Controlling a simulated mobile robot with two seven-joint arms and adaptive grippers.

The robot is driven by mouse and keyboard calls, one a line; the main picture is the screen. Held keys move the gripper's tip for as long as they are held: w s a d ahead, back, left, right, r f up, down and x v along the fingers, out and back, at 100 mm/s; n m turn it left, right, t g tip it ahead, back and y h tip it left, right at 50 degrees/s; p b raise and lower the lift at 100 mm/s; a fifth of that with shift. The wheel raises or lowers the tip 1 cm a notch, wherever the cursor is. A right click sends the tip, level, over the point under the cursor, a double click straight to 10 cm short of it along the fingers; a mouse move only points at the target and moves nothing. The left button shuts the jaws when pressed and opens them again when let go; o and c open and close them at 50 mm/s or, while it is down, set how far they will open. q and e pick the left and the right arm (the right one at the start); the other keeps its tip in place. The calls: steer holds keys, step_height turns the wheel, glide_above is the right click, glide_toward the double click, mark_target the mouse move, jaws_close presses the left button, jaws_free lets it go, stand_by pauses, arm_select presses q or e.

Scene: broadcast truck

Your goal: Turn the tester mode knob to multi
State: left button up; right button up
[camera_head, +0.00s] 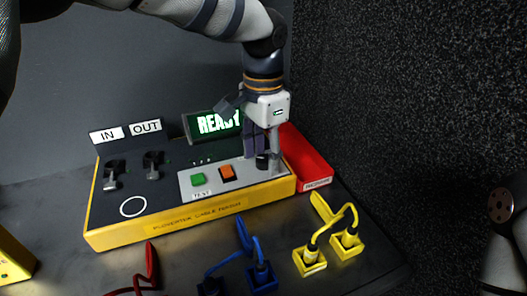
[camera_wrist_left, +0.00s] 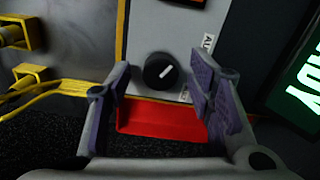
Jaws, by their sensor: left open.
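The tester (camera_head: 170,215) is a yellow box with a dark top and a light control panel. Its black mode knob (camera_head: 262,161) sits at the panel's right end. In the left wrist view the knob (camera_wrist_left: 159,71) has a white pointer line slanting to the upper right. Small labels beside it are partly visible, too cut off to read surely. My left gripper (camera_head: 263,145) is over the knob, pointing down. In the left wrist view its purple-padded fingers (camera_wrist_left: 161,88) stand apart on either side of the knob, with gaps visible. My right gripper is not in view.
A green button (camera_head: 198,179) and an orange switch (camera_head: 227,172) lie left of the knob. The READY screen (camera_head: 213,124) stands behind. A red tray (camera_head: 307,160) is close on the right. Yellow (camera_head: 309,262) and blue (camera_head: 262,276) connectors lie in front.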

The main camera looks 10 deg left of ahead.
arm_select(q)
steer(key=shift+c, duration=0.6)
jaws_close()
